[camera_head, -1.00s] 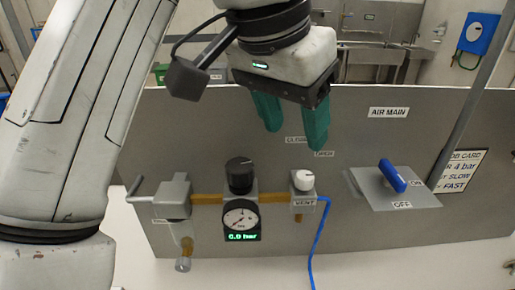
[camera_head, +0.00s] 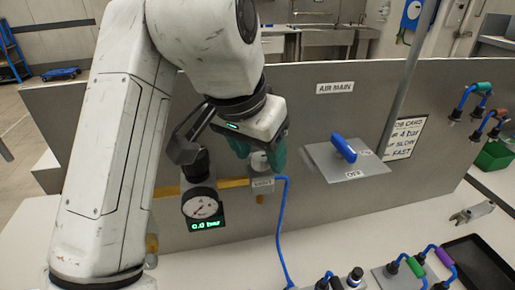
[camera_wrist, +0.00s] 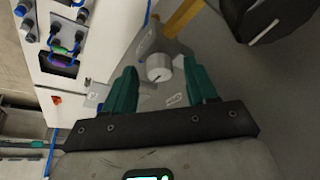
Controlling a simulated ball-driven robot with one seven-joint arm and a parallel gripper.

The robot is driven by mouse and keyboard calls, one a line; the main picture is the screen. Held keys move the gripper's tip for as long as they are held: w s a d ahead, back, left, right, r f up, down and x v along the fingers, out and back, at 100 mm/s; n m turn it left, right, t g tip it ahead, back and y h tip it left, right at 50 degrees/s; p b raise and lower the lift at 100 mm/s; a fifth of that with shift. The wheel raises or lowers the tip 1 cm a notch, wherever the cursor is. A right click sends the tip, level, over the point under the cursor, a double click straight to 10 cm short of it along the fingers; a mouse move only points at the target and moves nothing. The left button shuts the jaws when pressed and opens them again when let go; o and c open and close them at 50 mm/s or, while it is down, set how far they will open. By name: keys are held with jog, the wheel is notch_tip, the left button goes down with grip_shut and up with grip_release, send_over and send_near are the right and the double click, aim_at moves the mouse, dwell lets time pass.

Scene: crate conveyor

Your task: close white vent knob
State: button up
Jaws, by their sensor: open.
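The white vent knob (camera_wrist: 159,68) sits on a grey valve block on the panel. In the wrist view it lies between and just beyond the tips of my open green fingers, with a dark mark on its face. In the head view the knob (camera_head: 260,160) is partly hidden behind my gripper (camera_head: 257,160), whose fingers are on either side of it. My gripper (camera_wrist: 165,88) holds nothing. I cannot tell whether the fingers touch the knob. The VENT label (camera_head: 263,183) is below it.
A gauge (camera_head: 200,204) reading 0.0 bar and a black knob (camera_head: 197,165) stand left of the vent. A blue hose (camera_head: 281,235) runs down from it. A blue-handled AIR MAIN lever (camera_head: 343,148) is to the right. The black knob (camera_wrist: 265,15) is close to my gripper.

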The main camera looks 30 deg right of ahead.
jog(key=c, duration=1.1)
jog(key=shift+o, duration=0.2)
jog(key=shift+r+n+p, duration=0.1)
jog(key=shift+n+p, duration=0.2)
jog(key=n+p, duration=0.2)
jog(key=n+t+y+p, duration=0.1)
jog(key=n+p, duration=0.1)
jog(key=shift+s+r+t+p, duration=0.15)
jog(key=shift+r+t+p, duration=0.05)
jog(key=shift+t+p, duration=0.15)
jog(key=n+y+p, duration=0.1)
jog(key=n+p, duration=0.2)
jog(key=n+t+y+p, duration=0.1)
jog(key=n+p, duration=0.1)
jog(key=p, duration=0.1)
jog(key=shift+d+r+n+p, duration=0.1)
jog(key=shift+d+n+p, duration=0.1)
jog(key=shift+n+p, duration=0.2)
jog(key=n+p, duration=0.1)
jog(key=n+y+p, duration=0.1)
jog(key=n, duration=0.1)
jog(key=shift+f+n+y+p, duration=0.2)
jog(key=shift+n+y+p, duration=0.1)
jog(key=shift+d+f+n+g+y, duration=0.15)
jog(key=shift+n+y, duration=0.2)
jog(key=shift+n, duration=0.6)
jog(key=shift+n+g+y, duration=0.1)
jog(key=shift+n+y, duration=0.25)
jog(key=shift+n, duration=0.6)
